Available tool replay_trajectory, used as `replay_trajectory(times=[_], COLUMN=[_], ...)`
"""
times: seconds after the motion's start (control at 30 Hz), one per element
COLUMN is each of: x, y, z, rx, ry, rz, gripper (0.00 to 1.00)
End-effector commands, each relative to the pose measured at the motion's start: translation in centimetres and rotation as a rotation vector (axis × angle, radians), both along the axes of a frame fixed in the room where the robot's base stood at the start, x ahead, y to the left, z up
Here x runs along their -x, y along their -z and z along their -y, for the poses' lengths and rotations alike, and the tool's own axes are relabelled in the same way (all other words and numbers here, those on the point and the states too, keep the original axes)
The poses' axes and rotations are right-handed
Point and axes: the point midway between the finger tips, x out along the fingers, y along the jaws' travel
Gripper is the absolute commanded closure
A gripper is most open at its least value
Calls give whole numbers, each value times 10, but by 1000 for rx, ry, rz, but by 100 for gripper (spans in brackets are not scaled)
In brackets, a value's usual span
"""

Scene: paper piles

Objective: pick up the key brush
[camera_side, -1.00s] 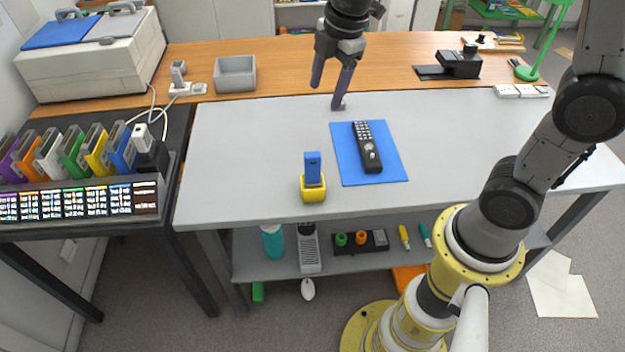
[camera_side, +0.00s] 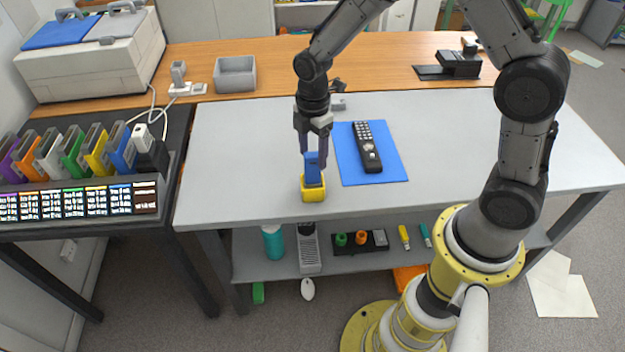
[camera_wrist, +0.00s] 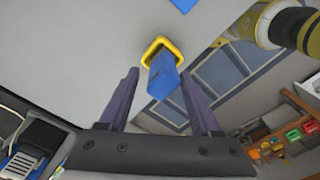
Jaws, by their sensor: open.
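The key brush shows as a blue upright block (camera_side: 314,174), standing in a small yellow holder (camera_side: 313,194) near the front edge of the grey table. Its lower end is hidden in the holder. My gripper (camera_side: 314,156) is open just above the holder, pointing down, with its fingers at either side of the blue top. In the wrist view the blue brush (camera_wrist: 163,80) lies between the two open fingers, and the yellow rim (camera_wrist: 151,47) is just beyond the fingertips. I cannot tell whether a finger touches the brush.
A black remote (camera_side: 367,148) lies on a blue mat (camera_side: 393,168) right of my gripper. A grey open box (camera_side: 236,75) stands on the wooden strip behind. A small grey object (camera_side: 338,104) sits at the back of the tabletop. The left half of the table is clear.

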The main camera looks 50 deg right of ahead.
Motion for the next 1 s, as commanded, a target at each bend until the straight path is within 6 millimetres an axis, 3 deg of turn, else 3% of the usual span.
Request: replay_trajectory(times=[0.4,0.73,1.0], x=[4,4,4], y=[47,53,53], z=[-5,-5,-5], rx=[0,0,0], ry=[1,1,1], rz=[-1,2,2], gripper=[35,35,84])
